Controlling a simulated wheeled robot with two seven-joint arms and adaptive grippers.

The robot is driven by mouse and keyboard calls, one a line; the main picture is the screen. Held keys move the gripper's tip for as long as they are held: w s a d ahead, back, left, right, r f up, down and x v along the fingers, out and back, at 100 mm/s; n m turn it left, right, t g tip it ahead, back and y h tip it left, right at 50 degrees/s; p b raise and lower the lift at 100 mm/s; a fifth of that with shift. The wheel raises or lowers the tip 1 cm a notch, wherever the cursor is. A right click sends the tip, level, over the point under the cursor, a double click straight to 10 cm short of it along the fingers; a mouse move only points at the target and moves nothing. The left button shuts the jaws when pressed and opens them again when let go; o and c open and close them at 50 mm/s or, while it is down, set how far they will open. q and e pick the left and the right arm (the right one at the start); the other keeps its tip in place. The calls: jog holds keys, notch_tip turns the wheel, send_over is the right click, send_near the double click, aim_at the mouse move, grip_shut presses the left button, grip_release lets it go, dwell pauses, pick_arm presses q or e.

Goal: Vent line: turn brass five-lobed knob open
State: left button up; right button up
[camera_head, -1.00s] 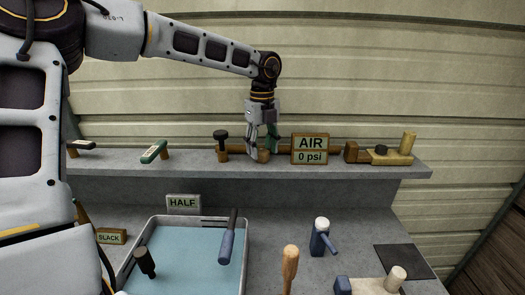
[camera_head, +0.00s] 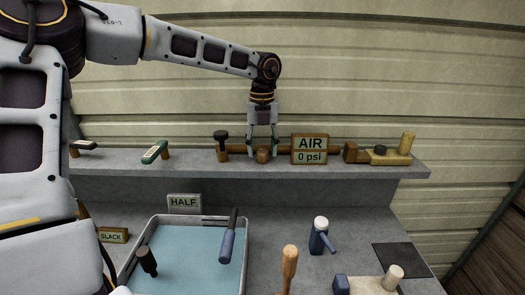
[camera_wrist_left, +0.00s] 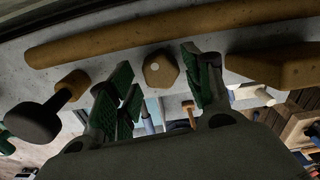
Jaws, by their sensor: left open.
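The brass knob (camera_head: 263,156) sits on the pipe along the raised shelf, just left of the AIR sign (camera_head: 310,149), which reads "0 psi". In the left wrist view the knob (camera_wrist_left: 160,69) shows as a brown-gold faceted head with a small pale dot. My left gripper (camera_head: 262,146) points down over it, fingers open on either side. In the left wrist view the green-padded fingers of the gripper (camera_wrist_left: 162,88) stand left and right of the knob, with gaps visible. My right gripper is not in view.
A dark-capped knob (camera_head: 221,143) stands close left of my gripper.

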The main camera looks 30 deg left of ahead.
pick_arm(q)
jog(key=shift+m+p, duration=0.5)
jog(key=shift+m, duration=1.4)
jog(key=shift+c, duration=0.2)
jog(key=c, duration=1)
jog(key=shift+o, duration=0.2)
